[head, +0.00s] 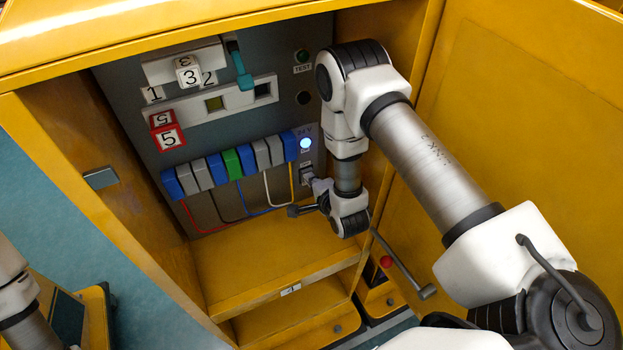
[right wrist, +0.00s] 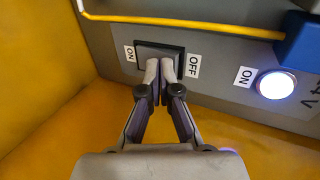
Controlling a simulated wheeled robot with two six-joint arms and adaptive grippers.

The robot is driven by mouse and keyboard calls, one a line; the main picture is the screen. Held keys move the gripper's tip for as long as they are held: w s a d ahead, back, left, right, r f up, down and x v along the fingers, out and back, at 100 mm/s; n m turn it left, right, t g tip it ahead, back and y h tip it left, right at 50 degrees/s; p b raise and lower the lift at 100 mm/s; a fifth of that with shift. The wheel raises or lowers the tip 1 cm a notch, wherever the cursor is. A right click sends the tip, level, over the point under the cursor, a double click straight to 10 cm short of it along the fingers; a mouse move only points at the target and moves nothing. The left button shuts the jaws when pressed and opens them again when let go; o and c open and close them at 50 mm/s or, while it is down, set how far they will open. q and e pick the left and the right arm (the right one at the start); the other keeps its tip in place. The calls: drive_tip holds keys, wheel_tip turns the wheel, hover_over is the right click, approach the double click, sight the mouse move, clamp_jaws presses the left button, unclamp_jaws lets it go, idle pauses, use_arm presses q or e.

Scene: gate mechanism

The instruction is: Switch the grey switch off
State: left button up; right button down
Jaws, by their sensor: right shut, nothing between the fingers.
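The grey switch (right wrist: 160,47) sits in a dark frame on the grey panel. In the right wrist view an ON label (right wrist: 129,54) is at its left and an OFF label (right wrist: 193,66) at its right. In the head view the switch (head: 306,171) is low on the panel's right side, partly hidden by my gripper. My right gripper (right wrist: 160,72) is shut and empty, its fingertips at the lower edge of the switch and covering part of it. I cannot tell whether they touch it. It also shows in the head view (head: 316,186). My left gripper is out of view.
A lit white lamp (right wrist: 277,85) with an ON label is right of the switch. A row of colored modules (head: 231,163) with wires lies left of it. A yellow shelf (head: 270,255) is below, and the yellow cabinet door (head: 530,130) stands open at the right.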

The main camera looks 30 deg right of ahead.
drive_tip(key=shift+w+r+g, duration=0.15)
drive_tip(key=shift+w+g, duration=0.15)
drive_tip(key=shift+g, duration=0.1)
drive_tip(key=shift+r, duration=0.1)
drive_tip(key=shift+r+p, duration=0.6)
drive_tip(key=shift+r, duration=0.15)
